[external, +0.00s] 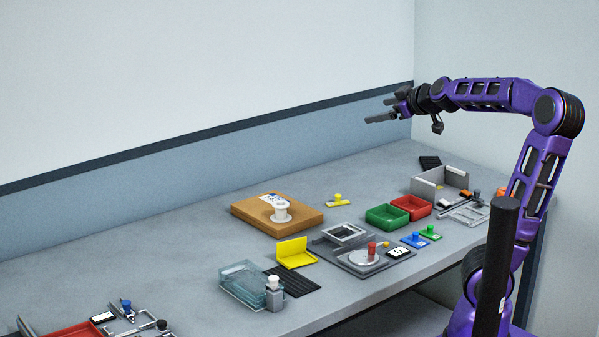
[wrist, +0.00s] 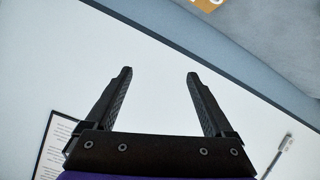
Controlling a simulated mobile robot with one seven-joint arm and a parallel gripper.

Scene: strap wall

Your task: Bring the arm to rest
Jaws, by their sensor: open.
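My gripper (external: 383,109) is raised high above the back of the bench, near the wall, at the end of my outstretched purple arm. It points left in the external view. In the wrist view, my gripper (wrist: 158,75) shows two dark fingers standing well apart with nothing between them. Neither finger touches anything.
The grey bench (external: 185,245) below carries a brown box (external: 250,213), a yellow angled piece (external: 293,252), a clear bin (external: 245,285), a green tray (external: 385,217) and a red tray (external: 411,207). The air around my gripper is free. The wall (external: 250,70) stands behind.

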